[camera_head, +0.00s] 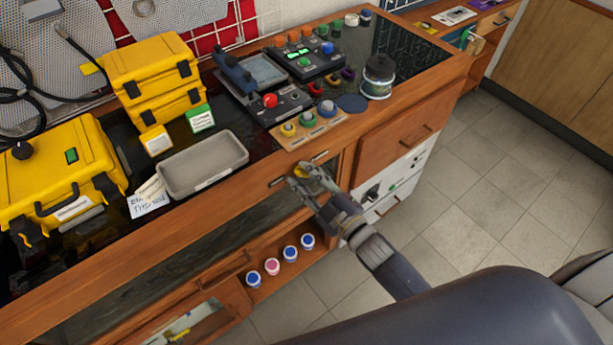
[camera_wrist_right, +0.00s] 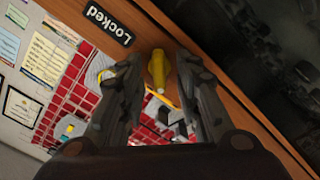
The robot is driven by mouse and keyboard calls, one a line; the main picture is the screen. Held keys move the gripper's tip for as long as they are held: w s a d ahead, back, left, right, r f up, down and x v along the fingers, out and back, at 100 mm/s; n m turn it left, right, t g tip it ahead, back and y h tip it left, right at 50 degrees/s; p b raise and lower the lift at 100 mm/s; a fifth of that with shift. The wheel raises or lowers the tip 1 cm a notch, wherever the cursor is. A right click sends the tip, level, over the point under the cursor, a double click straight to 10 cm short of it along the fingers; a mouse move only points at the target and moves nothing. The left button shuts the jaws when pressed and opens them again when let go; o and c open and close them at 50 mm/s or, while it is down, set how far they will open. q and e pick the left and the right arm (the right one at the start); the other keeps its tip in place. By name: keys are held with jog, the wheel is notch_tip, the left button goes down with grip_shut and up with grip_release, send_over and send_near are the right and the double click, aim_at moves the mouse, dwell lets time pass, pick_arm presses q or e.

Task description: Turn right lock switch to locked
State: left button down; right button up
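The right lock switch is a small yellow knob (camera_wrist_right: 157,72) on the wooden front edge of the bench; its yellow also shows in the head view (camera_head: 300,170). A dark label reading "Locked" (camera_wrist_right: 108,22) is on the wood beside it. My right gripper (camera_head: 307,177) is at the bench front by the knob. In the right wrist view its fingers (camera_wrist_right: 160,62) are spread, one on each side of the knob, with gaps visible. Whether the knob's base is touched is hidden. My left gripper is not in view.
The benchtop holds yellow cases (camera_head: 60,175), a grey tray (camera_head: 203,164), a control box with coloured buttons (camera_head: 305,57) and a glass jar (camera_head: 378,77). Below the bench edge are an open shelf with several small cups (camera_head: 272,266) and a drawer (camera_head: 405,139). The tiled floor (camera_head: 490,190) at right is clear.

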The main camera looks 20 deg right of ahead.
jog(key=shift+c, duration=0.2)
grip_shut()
